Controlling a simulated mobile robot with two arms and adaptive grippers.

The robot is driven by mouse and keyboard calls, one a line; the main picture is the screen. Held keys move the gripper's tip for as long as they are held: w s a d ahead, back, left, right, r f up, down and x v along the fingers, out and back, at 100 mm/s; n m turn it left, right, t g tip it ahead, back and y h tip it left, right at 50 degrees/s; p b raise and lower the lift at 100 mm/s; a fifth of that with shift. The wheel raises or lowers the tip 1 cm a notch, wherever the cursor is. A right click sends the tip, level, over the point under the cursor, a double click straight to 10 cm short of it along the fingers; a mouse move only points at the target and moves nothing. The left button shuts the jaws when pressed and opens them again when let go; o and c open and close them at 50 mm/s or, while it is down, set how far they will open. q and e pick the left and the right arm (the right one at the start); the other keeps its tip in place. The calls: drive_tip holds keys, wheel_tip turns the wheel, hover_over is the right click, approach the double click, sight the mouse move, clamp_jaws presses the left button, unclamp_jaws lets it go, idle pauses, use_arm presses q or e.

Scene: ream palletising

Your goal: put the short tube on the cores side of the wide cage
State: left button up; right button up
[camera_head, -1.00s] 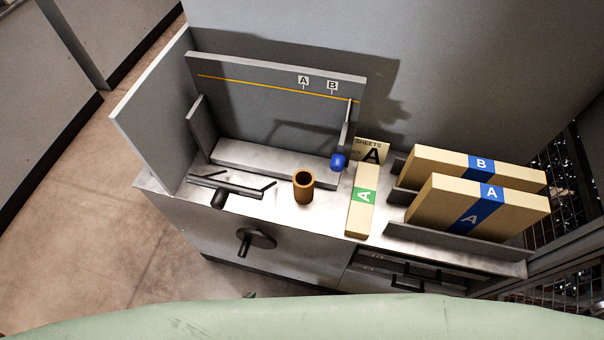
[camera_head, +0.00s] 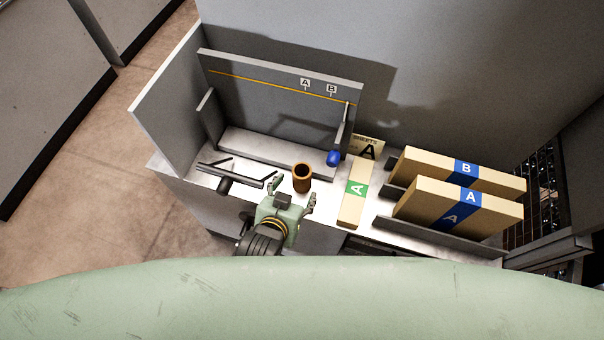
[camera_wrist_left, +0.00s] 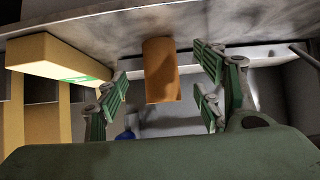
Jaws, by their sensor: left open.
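A short brown tube (camera_head: 301,178) stands upright on the grey bench top, its open end up. My left gripper (camera_head: 292,192) is just in front of the tube, open and empty, its fingers pointing toward it. In the left wrist view the tube (camera_wrist_left: 162,70) shows between the open fingers of the left gripper (camera_wrist_left: 164,88), with no finger seen touching it. The wide cage is not clearly seen; dark wire mesh (camera_head: 545,195) shows at the right edge, and I cannot tell whether it is that cage. My right gripper is not in view.
A narrow box with a green A label (camera_head: 354,207) lies right of the tube. Two larger boxes with blue bands, A (camera_head: 440,207) and B (camera_head: 490,178), stand between low rails farther right. A black bar (camera_head: 228,174) lies left; a blue knob (camera_head: 333,158) is behind.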

sight(299, 181)
use_arm(q)
drive_tip(key=shift+w+d, duration=0.15)
drive_tip(key=shift+w, duration=0.35)
drive_tip(key=shift+w+d, duration=0.15)
drive_tip(key=shift+w, duration=0.35)
drive_tip(key=shift+w+d+r+p, duration=0.1)
drive_tip(key=shift+w+d+p, duration=0.15)
drive_tip(key=shift+w, duration=0.3)
drive_tip(key=shift+w+d+r+p, duration=0.1)
drive_tip(key=shift+w+d+p, duration=0.1)
drive_tip(key=shift+w, duration=0.35)
drive_tip(key=shift+f+x, duration=0.25)
drive_tip(key=shift+x, duration=1.25)
drive_tip(key=shift+s+a, duration=0.1)
drive_tip(key=shift+s, duration=0.1)
drive_tip(key=c, duration=1.3)
drive_tip(key=shift+c, duration=0.2)
drive_tip(key=shift+r, duration=0.15)
